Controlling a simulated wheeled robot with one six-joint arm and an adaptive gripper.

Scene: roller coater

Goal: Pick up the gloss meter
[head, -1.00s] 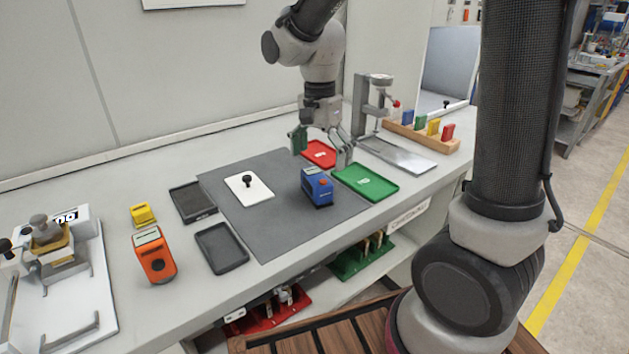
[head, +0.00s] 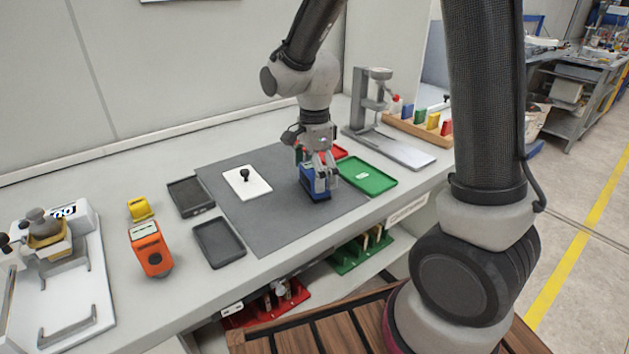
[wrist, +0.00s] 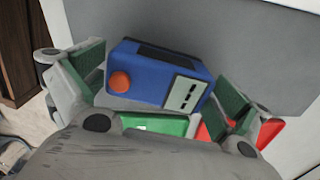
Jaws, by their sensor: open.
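A blue boxy instrument (head: 317,194) with an orange button stands on the dark grey mat (head: 278,228). In the wrist view the blue instrument (wrist: 148,78) shows its orange button and a pale display, between my two green-padded fingers. My gripper (head: 318,172) is open and low over the instrument, with a finger on either side. In the wrist view my gripper (wrist: 165,88) looks clear of its sides. An orange instrument (head: 151,250) and a small yellow one (head: 140,208) stand at the left. No label shows which is the gloss meter.
A green tray (head: 368,176) and a partly hidden red tray (head: 338,152) lie close to my gripper. A white plate with a black knob (head: 246,182) and two dark trays (head: 218,242) lie to the left. A grey stand (head: 362,130) rises behind.

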